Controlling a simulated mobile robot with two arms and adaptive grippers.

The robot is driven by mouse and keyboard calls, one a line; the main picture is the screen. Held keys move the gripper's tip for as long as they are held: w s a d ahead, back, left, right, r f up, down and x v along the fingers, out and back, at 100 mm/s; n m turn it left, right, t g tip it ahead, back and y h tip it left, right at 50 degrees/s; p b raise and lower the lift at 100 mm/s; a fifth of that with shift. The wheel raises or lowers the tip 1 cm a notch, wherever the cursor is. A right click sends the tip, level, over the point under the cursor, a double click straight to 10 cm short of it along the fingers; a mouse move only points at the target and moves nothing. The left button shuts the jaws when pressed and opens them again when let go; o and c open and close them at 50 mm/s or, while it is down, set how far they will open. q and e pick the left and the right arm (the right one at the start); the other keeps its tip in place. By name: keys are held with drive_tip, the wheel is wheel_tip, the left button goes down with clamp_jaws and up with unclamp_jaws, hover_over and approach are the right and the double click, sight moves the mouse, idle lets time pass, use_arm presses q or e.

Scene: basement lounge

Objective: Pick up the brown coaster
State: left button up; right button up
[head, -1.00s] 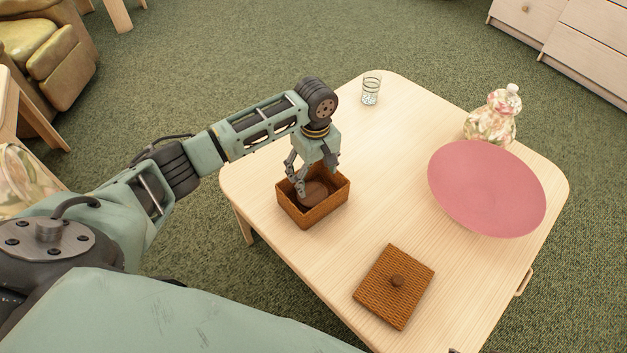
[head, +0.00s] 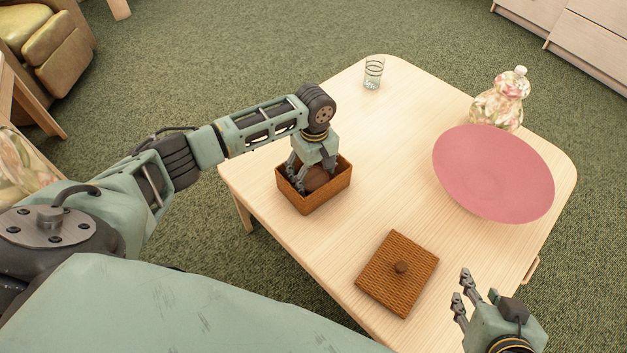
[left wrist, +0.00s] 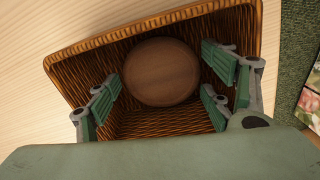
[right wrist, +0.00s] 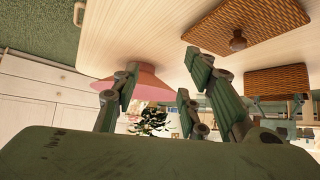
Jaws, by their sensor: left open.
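The brown coaster (head: 319,181) is a round, flat disc inside a small woven basket (head: 310,204) on the table. In the left wrist view the coaster (left wrist: 161,72) lies near one wall of the basket (left wrist: 150,127). My left gripper (head: 314,178) is open and reaches down into the basket. In the left wrist view its fingers (left wrist: 160,88) are spread to either side of the coaster, with gaps between; nothing is held. My right gripper (head: 474,292) is at the table's lower right edge, fingers apart and empty; its fingers also show in the right wrist view (right wrist: 158,82).
The woven lid (head: 382,286) with a round knob lies on the table (head: 400,150) in front. A pink plate-like disc (head: 493,172), a floral jar (head: 499,105) and a glass (head: 373,73) stand farther back. The table's middle is clear.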

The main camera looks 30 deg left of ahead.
use_arm(q)
drive_tip(key=c, duration=0.7)
